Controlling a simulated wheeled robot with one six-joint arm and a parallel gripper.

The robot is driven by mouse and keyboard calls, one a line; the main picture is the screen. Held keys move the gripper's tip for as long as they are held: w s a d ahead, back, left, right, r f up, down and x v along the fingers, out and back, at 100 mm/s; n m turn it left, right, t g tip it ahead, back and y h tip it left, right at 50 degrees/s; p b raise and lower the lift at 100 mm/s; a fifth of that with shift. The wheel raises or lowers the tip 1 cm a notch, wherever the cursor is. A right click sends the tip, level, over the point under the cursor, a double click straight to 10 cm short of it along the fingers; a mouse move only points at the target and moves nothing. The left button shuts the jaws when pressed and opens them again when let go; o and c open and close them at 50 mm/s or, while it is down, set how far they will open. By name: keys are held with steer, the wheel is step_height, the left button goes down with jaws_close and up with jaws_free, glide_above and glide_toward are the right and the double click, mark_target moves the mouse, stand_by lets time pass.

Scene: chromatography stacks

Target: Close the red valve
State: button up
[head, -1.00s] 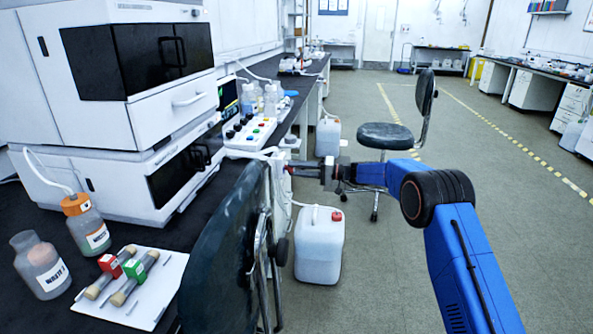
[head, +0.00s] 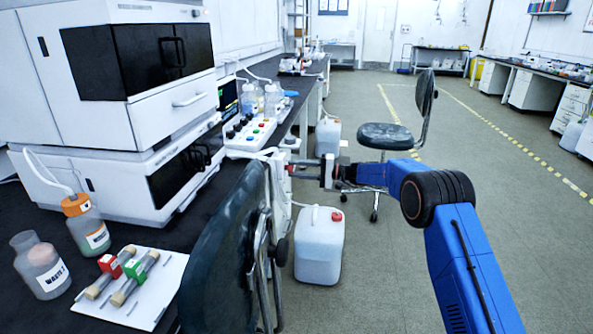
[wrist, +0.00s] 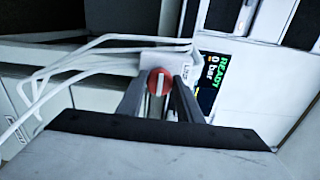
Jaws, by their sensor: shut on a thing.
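The red valve (wrist: 158,74) is a round red knob with a pale bar across its face. In the wrist view it sits between the two fingers of my gripper (wrist: 160,92), which are shut on it, and the pale bar runs up and down the picture. In the head view my gripper (head: 303,170) reaches left to the end of the bench, and only a small bit of red (head: 290,168) shows at its tips. The valve's mount is mostly hidden there.
A small screen (wrist: 212,75) beside the valve reads READY and 0 bar. White tubes (wrist: 75,70) run close by on the left. A dark chair (head: 225,250) stands in front, a white canister (head: 319,245) below my gripper, and another chair (head: 385,136) behind my arm.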

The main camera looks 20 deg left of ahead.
steer(key=shift+w, duration=0.1)
steer(key=o, duration=1)
steer(key=shift+o, duration=0.2)
steer(key=shift+d, duration=0.1)
steer(key=v, duration=1.7)
steer(key=shift+d, duration=0.2)
